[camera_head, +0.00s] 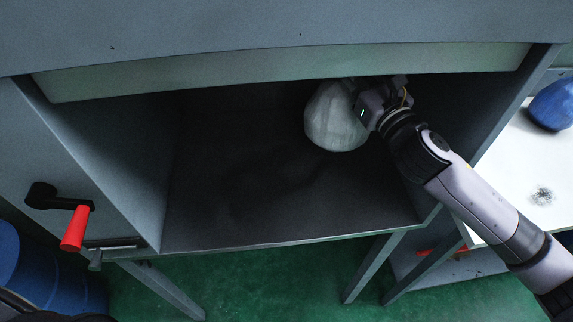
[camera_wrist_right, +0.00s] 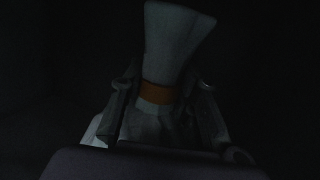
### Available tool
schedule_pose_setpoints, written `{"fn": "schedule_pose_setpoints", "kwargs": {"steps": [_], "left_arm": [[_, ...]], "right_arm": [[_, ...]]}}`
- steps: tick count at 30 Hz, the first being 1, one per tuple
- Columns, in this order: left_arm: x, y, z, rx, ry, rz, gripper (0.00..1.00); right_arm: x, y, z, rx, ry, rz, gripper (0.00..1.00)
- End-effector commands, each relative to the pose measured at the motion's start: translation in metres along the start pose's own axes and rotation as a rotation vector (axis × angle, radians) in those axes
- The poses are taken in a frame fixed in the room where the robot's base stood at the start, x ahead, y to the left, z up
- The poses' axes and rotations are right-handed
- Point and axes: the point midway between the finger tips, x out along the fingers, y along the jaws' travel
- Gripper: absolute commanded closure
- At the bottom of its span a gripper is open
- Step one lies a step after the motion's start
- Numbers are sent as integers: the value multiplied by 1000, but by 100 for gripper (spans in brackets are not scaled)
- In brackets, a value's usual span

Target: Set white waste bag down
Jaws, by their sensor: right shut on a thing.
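The white waste bag (camera_head: 335,120) is pale and rounded. In the head view it is inside the dark cabinet compartment, right of its middle. My right gripper (camera_head: 372,100) reaches in from the right and is shut on the bag. In the right wrist view the bag's pale neck (camera_wrist_right: 175,45) with an orange band stands between the fingers of my right gripper (camera_wrist_right: 165,105). That view is very dark. I cannot tell whether the bag touches the compartment floor (camera_head: 250,190).
The compartment floor is bare left of the bag. A raised front panel (camera_head: 290,70) hangs above the opening. A red-handled lever (camera_head: 75,228) is at the left. A white table (camera_head: 520,165) with a blue bag (camera_head: 553,105) stands at the right. A blue barrel (camera_head: 40,270) is at lower left.

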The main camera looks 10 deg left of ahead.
Motion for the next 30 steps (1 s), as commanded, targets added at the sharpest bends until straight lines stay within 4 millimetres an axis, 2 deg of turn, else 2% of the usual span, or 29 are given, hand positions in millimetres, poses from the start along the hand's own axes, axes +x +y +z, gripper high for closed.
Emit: {"fn": "schedule_pose_setpoints", "kwargs": {"steps": [1,5,7,13,20,25,30], "left_arm": [[7,0,0,0,1,0,60],[11,0,1,0,1,0,60],[12,0,1,0,1,0,60],[15,0,2,0,0,0,60],[18,0,2,0,-1,0,60],[20,1,4,0,-3,0,60],[21,1,5,1,-5,1,60]], "right_arm": [[5,1,4,-2,-7,15,100],[12,4,12,3,-5,37,100],[13,4,9,7,-1,42,100],[8,6,-26,13,2,44,100],[4,6,-49,11,-1,44,100],[0,7,-75,13,1,43,100],[-1,7,-84,8,-3,44,100]]}}
